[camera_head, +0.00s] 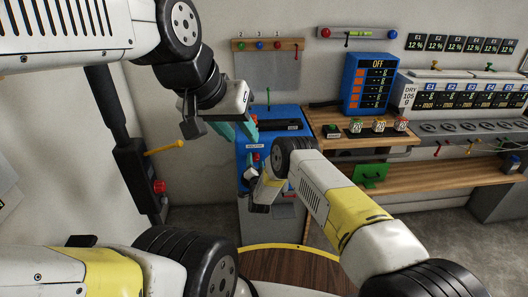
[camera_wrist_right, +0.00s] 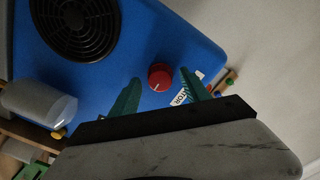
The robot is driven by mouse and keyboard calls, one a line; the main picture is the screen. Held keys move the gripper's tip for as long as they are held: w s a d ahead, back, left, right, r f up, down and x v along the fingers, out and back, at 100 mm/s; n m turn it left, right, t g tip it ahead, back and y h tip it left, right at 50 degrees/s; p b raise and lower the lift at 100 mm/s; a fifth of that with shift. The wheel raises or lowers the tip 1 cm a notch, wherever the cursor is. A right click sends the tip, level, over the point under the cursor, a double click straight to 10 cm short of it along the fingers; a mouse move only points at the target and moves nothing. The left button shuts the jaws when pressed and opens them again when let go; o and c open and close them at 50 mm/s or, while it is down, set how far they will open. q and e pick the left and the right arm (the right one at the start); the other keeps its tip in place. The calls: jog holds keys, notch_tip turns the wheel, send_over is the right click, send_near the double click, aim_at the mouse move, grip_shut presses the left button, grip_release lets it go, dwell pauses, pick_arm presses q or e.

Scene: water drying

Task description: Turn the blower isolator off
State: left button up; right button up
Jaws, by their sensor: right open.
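The blower isolator shows as a red round knob (camera_wrist_right: 160,77) on the blue cabinet face (camera_wrist_right: 205,48) in the right wrist view. A white label (camera_wrist_right: 181,96) ending in "ATOR" lies beside it. In the head view the label (camera_head: 254,146) is on the front of the blue cabinet (camera_head: 282,122). My right gripper (camera_wrist_right: 159,76) is open, its green fingers on either side of the knob in the picture. I cannot tell whether they touch it. My left gripper (camera_head: 236,130) is higher, in front of the cabinet; its jaw opening is unclear.
A round black vent (camera_wrist_right: 85,25) and a grey cylinder (camera_wrist_right: 38,103) are near the knob. A wooden bench (camera_head: 350,135) with small containers stands right of the cabinet, below a blue display box (camera_head: 370,83) reading "OFF". A dark wall box (camera_head: 135,170) with a yellow lever is left.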

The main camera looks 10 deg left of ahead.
jog(key=shift+c, duration=0.2)
grip_shut()
jog(key=shift+n, duration=0.3)
jog(key=n, duration=0.3)
jog(key=shift+n, duration=0.4)
jog(key=n, duration=0.4)
jog(key=shift+n, duration=0.3)
jog(key=n, duration=0.4)
jog(key=shift+n, duration=2.5)
